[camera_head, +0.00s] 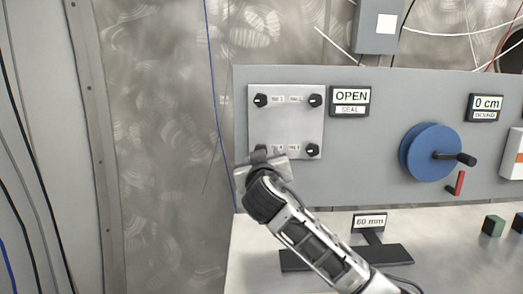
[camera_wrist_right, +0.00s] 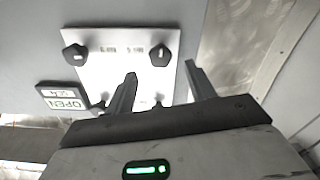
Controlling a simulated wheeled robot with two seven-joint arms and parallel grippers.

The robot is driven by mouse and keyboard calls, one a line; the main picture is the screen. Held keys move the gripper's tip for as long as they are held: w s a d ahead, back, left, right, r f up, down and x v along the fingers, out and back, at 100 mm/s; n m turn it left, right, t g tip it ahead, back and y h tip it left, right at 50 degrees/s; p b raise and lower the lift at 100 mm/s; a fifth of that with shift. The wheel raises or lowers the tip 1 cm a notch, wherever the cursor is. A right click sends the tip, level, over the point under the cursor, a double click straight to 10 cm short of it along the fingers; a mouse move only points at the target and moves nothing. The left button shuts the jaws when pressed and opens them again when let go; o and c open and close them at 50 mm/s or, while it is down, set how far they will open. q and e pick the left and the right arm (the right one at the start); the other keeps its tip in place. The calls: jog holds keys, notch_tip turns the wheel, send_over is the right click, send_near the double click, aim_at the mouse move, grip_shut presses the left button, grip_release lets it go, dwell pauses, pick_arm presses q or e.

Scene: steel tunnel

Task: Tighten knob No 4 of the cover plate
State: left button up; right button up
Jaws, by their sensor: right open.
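The pale square cover plate (camera_head: 287,125) is on the grey panel, with black knobs near its corners. The upper left knob (camera_head: 260,100), upper right knob (camera_head: 315,100) and lower right knob (camera_head: 312,150) show. The number labels are too small to read surely. My right gripper (camera_head: 262,152) covers the lower left corner. The right wrist view shows the plate (camera_wrist_right: 120,75) upside down. There the lower left knob (camera_wrist_right: 160,53) appears between and just beyond the open fingertips (camera_wrist_right: 161,68); contact cannot be told. The lower right knob (camera_wrist_right: 75,53) is to the left. My left gripper is out of view.
An OPEN/SEAL sign (camera_head: 350,101) is right of the plate. Farther right are a blue wheel (camera_head: 425,152) with a black handle and a 0 cm sign (camera_head: 486,107). Below, a bench (camera_head: 450,250) bears a 60 mm sign (camera_head: 369,222) and a green cube (camera_head: 493,225).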

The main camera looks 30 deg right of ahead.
jog(key=x, duration=0.5)
jog(key=shift+w+p, duration=0.15)
jog(key=shift+p, duration=0.2)
jog(key=c, duration=1)
